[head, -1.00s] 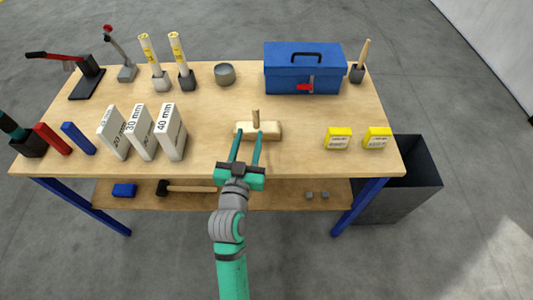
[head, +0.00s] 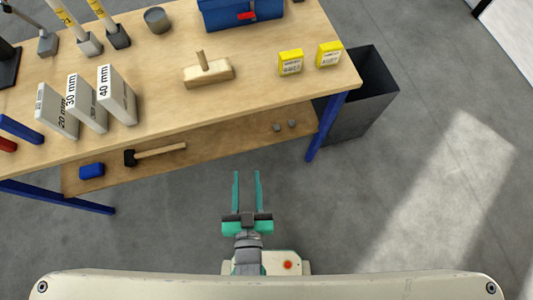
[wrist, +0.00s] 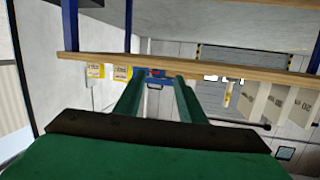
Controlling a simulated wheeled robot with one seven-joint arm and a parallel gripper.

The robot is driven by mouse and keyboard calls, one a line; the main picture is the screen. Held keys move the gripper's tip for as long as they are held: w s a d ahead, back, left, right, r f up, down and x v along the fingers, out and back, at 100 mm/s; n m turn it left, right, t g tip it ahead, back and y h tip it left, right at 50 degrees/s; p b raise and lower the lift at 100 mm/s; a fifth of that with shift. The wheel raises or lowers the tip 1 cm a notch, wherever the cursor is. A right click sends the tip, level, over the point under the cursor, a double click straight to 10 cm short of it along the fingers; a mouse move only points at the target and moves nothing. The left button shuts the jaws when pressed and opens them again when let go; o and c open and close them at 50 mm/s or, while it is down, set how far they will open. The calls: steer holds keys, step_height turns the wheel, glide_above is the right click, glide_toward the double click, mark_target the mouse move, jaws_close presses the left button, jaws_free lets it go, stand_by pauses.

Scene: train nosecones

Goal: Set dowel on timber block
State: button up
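The timber block (head: 221,74) is a pale wooden bar lying on the workbench, left of the yellow boxes. The dowel (head: 202,60), a short brown peg, stands about upright at the middle of the block's top. Whether its foot sits in a hole is too small to tell. My gripper (head: 247,173) is in front of the bench, over the floor, well apart from block and dowel. Its two green fingers are spread with nothing between them. The fingers also show in the wrist view (wrist: 157,82), where I cannot make out the block or dowel.
The workbench (head: 160,97) has a lower shelf with a mallet (head: 155,153) and a blue item (head: 91,170). Labelled thickness blocks (head: 117,95) stand left, two yellow boxes (head: 291,63) right, a blue toolbox (head: 238,12) behind. A dark bin (head: 362,105) stands beside the bench. Floor in front is clear.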

steer(key=s+d+r+h, duration=0.1)
steer(key=s+d, duration=0.4)
steer(key=s, duration=0.4)
steer(key=shift+s+d, duration=0.2)
steer(key=shift+d, duration=0.1)
steer(key=shift+r, duration=0.1)
stand_by(0.6)
